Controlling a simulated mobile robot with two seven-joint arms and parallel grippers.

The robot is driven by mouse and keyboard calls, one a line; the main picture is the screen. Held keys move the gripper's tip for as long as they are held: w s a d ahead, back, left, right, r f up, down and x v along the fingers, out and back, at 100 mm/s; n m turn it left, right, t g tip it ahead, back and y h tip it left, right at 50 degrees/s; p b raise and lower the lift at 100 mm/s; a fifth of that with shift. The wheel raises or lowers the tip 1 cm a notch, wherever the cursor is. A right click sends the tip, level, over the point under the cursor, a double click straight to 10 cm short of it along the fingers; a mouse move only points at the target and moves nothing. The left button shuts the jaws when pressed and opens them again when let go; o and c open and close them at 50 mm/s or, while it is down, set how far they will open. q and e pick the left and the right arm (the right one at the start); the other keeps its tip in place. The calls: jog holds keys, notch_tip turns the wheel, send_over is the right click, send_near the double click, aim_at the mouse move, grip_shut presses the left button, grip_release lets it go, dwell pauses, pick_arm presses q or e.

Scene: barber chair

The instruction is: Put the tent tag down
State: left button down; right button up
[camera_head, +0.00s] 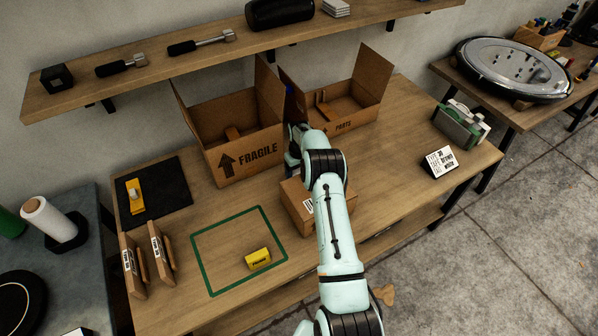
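A small yellow tent-shaped tag (258,259) with dark marking stands inside a green taped outline (200,254) on the wooden workbench, near its front right corner. My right arm reaches in from the bottom, over the bench. Its gripper end (293,150) is between the two large open boxes, well behind and apart from the yellow tag. The fingers are largely hidden by the wrist, so I cannot tell whether they are open or hold anything. My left gripper is not in view. A white and black lettered sign (439,162) stands at the bench's right side.
A FRAGILE box (248,158) and a PARTS box (350,109) stand open at the back. A closed small carton (298,204) sits beside my forearm. A black mat (170,197) and cardboard pieces (131,265) are left. Bench between arm and sign is clear.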

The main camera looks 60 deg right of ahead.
aim_at(298, 171)
jog(key=shift+f, duration=0.2)
jog(key=o, duration=0.9)
jog(key=shift+o, duration=0.2)
jog(key=shift+r, duration=0.1)
jog(key=shift+s+a+r+t, duration=0.5)
jog(key=shift+a+r+t, duration=0.1)
jog(key=shift+r, duration=5.65)
jog(key=shift+h, duration=0.4)
jog(key=f, duration=0.5)
jog(key=w+f, duration=0.1)
jog(key=f, duration=0.1)
jog(key=shift+d+f, duration=0.15)
jog(key=shift+d, duration=0.15)
jog(key=f, duration=0.5)
jog(key=shift+w+d+f+p, duration=0.1)
jog(key=shift+d+f+p, duration=0.05)
jog(key=shift+d+p, duration=0.15)
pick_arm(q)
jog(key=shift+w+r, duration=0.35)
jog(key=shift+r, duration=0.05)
